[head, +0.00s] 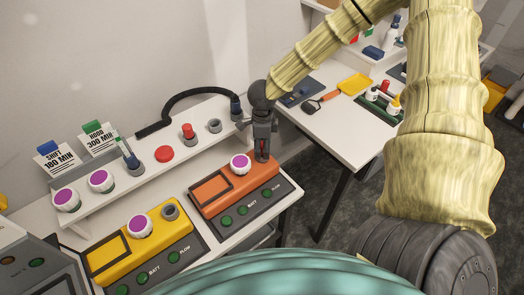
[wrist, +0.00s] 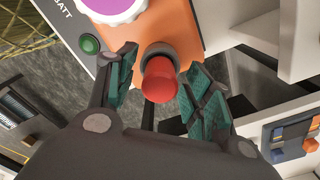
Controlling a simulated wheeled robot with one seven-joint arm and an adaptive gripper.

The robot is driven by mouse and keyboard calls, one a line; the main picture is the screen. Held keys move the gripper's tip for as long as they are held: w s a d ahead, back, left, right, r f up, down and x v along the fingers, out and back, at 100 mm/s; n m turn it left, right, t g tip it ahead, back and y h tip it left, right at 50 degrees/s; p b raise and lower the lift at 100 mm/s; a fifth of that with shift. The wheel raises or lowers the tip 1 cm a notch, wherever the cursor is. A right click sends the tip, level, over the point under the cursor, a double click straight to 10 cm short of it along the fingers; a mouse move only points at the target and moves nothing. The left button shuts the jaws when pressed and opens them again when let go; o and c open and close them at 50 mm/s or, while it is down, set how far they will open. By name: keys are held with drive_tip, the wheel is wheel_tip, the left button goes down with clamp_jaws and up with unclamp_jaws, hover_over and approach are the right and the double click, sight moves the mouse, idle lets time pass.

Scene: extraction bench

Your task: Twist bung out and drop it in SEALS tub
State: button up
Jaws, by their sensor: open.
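A red bung (wrist: 160,82) sits in a dark round collar (wrist: 158,50) on an orange unit (wrist: 182,25), as the wrist view shows. In the head view the orange unit (head: 238,188) is on the bench, and my gripper hides most of the bung. My gripper (head: 263,150) points down over the right end of that unit. In the wrist view my gripper (wrist: 162,66) is open, with one green-padded finger on each side of the bung and a visible gap to each. I cannot make out a tub marked SEALS in either view.
A yellow unit (head: 140,240) with an empty-looking grey collar (head: 170,212) stands left of the orange one. A raised shelf (head: 130,185) behind holds knobs, a red plug (head: 188,132) and a black cable (head: 190,97). A side table (head: 345,140) carries tools and a yellow tray (head: 355,84).

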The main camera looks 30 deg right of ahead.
drive_tip(key=m+b, duration=0.1)
drive_tip(key=m, duration=0.5)
drive_tip(key=m+b, duration=0.1)
drive_tip(key=m, duration=0.5)
drive_tip(key=shift+m+b, duration=0.4)
clamp_jaws()
drive_tip(key=shift+r+n+p, duration=0.25)
drive_tip(key=shift+n+p, duration=0.35)
drive_tip(key=shift+p, duration=0.3)
drive_tip(key=shift+n+p, duration=0.4)
drive_tip(key=shift+p, duration=0.1)
drive_tip(key=shift+f+n, duration=0.25)
drive_tip(key=shift+n, duration=0.65)
